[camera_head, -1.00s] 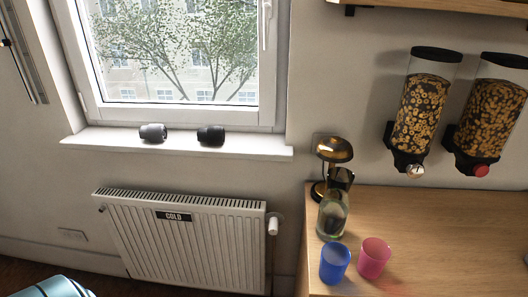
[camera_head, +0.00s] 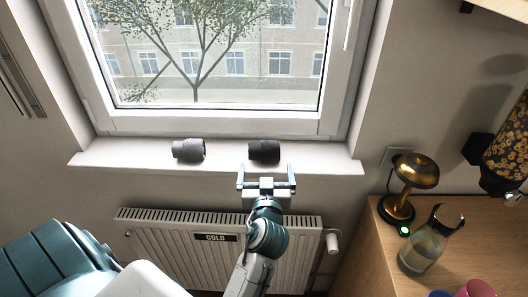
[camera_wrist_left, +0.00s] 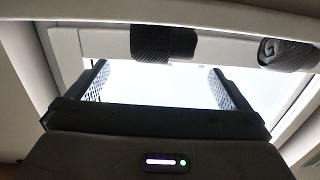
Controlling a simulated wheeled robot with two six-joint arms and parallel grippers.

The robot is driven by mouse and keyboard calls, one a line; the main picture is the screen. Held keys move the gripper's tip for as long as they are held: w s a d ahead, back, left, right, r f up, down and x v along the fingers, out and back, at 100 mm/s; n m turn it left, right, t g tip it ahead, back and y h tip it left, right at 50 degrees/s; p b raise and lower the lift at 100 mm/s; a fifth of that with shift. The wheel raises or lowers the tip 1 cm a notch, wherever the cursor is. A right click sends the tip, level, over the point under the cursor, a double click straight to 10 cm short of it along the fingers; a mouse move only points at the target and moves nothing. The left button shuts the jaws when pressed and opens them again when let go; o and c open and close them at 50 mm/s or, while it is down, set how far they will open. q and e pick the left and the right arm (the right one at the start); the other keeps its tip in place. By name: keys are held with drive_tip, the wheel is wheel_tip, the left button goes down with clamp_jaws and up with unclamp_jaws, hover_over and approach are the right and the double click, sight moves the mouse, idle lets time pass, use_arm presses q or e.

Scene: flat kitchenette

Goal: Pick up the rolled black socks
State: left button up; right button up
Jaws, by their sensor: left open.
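The rolled black socks (camera_head: 264,151) lie on the white window sill, near its middle. They also show in the left wrist view (camera_wrist_left: 163,43), at the top centre. A rolled dark grey pair (camera_head: 188,150) lies to their left on the sill; it shows at the upper right of the left wrist view (camera_wrist_left: 287,54). My left gripper (camera_head: 266,174) is open and empty in front of the sill, with its fingers spread wide and lined up with the black socks. The socks appear beyond its fingertips, not between them. My right gripper is not in view.
The window sill (camera_head: 120,157) has free room on both sides of the socks. A radiator (camera_head: 180,245) is below it. At the right, a wooden counter (camera_head: 372,258) holds a brass lamp (camera_head: 415,170), a glass carafe (camera_head: 425,250) and a pink cup (camera_head: 477,289).

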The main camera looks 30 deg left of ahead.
sight(265, 152)
use_arm(q)
drive_tip(key=x, duration=0.1)
drive_tip(key=p+x, duration=0.1)
drive_tip(key=x, duration=0.1)
drive_tip(key=p+x, duration=0.1)
drive_tip(key=x, duration=0.1)
drive_tip(key=shift+w+a+r, duration=0.1)
drive_tip(key=shift+a+r, duration=0.15)
drive_tip(key=shift+r, duration=0.15)
drive_tip(key=shift+w+a, duration=0.1)
drive_tip(key=shift+w, duration=0.1)
drive_tip(key=shift+w+a, duration=0.1)
drive_tip(key=shift+w, duration=0.05)
drive_tip(key=p+x, duration=0.3)
drive_tip(key=x, duration=0.1)
drive_tip(key=shift+a, duration=0.3)
drive_tip(key=shift+w+a+f, duration=0.1)
drive_tip(key=shift+w+f, duration=0.05)
drive_tip(key=shift+w, duration=0.05)
drive_tip(key=shift+s, duration=0.1)
drive_tip(key=shift+c, duration=1.1)
drive_tip(key=c, duration=0.8)
